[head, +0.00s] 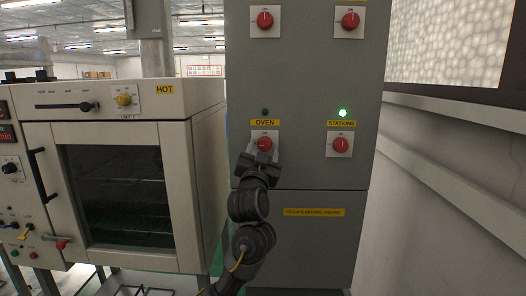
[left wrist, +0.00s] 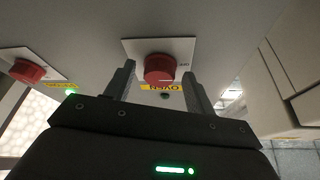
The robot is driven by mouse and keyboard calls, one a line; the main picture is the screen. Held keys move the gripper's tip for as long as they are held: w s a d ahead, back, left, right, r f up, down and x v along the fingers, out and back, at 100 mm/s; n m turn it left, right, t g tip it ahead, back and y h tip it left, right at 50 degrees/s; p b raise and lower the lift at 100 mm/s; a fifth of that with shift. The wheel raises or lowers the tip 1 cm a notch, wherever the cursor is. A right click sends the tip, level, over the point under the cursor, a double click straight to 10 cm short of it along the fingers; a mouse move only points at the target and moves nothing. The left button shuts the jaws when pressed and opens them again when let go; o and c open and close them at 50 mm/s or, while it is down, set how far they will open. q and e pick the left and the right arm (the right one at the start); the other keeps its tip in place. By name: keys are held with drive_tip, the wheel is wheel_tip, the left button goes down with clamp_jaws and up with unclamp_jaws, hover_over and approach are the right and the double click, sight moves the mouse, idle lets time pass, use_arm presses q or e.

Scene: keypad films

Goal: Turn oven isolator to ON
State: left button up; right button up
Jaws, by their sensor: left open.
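The oven isolator is a red rotary knob (head: 265,143) on a white plate, under a yellow OVEN label (head: 264,123) on the grey cabinet. The lamp above that label (head: 265,112) is dark. My left gripper (head: 262,154) is open at the knob, its fingers on either side. In the left wrist view the red knob (left wrist: 158,68) shows between the two fingertips (left wrist: 159,75), with gaps at both sides. A pale mark on the knob seems to lie sideways; its exact setting is hard to read. My right gripper is not in view.
The STATIONS knob (head: 341,145) sits to the right, under a lit green lamp (head: 343,112). Two more red knobs (head: 265,20) (head: 350,20) are higher up. An oven (head: 140,180) marked HOT stands left; a wall with a ledge (head: 450,170) is right.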

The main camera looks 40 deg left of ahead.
use_arm(q)
drive_tip(key=c, duration=1)
drive_tip(key=shift+r+m+h+p, duration=0.15)
drive_tip(key=shift+m+h+p, duration=0.15)
drive_tip(key=shift+m+p, duration=0.45)
drive_tip(key=m+h+p, duration=0.1)
drive_tip(key=m+p, duration=0.2)
drive_tip(key=m+h+p, duration=0.2)
drive_tip(key=m+p, duration=0.1)
drive_tip(key=m, duration=0.1)
drive_tip(key=r+m+h+p, duration=0.1)
drive_tip(key=m+p, duration=0.3)
drive_tip(key=shift+s+a+h, duration=0.25)
drive_tip(key=shift+a+h, duration=0.05)
drive_tip(key=m+p, duration=0.1)
drive_tip(key=m, duration=0.1)
drive_tip(key=m+g+h+p, duration=0.1)
drive_tip(key=m+p, duration=0.1)
drive_tip(key=shift+r+g, duration=0.15)
drive_tip(key=shift+g, duration=0.15)
drive_tip(key=shift+m+g+p, duration=0.7)
drive_tip(key=shift+m+p, duration=0.75)
drive_tip(key=shift+m, duration=0.4)
drive_tip(key=o, duration=1)
